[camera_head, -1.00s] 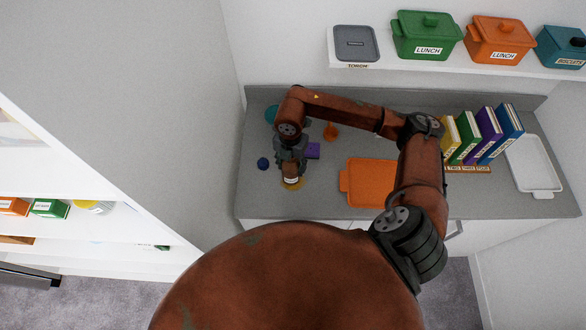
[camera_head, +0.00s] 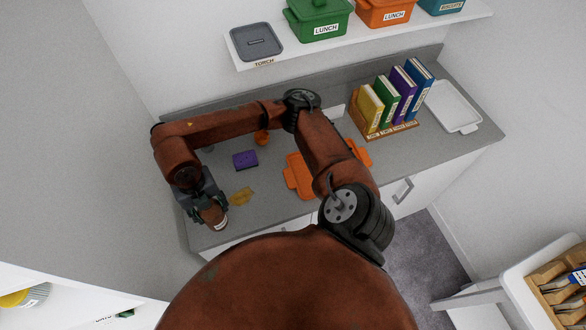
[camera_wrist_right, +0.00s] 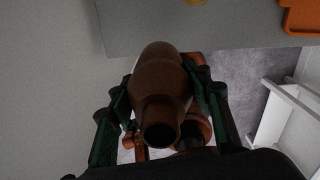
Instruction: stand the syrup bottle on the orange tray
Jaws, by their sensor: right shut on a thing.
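The syrup bottle (camera_head: 215,217) is brown with a pale label. My right gripper (camera_head: 204,207) is shut on it near the front left edge of the grey counter. In the right wrist view the bottle (camera_wrist_right: 160,85) sits between the fingers with its neck towards the camera, partly over the counter edge. The orange tray (camera_head: 297,180) lies on the counter to the right of the bottle, partly hidden behind my right arm. A corner of it shows at the top right of the wrist view (camera_wrist_right: 302,17). My left gripper is not in view.
A flat yellow patch (camera_head: 242,196), a purple block (camera_head: 245,160) and a small orange object (camera_head: 262,138) are on the counter between bottle and tray. Books (camera_head: 392,98) in a rack and a white tray (camera_head: 455,107) stand farther right. A shelf with bins is above.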

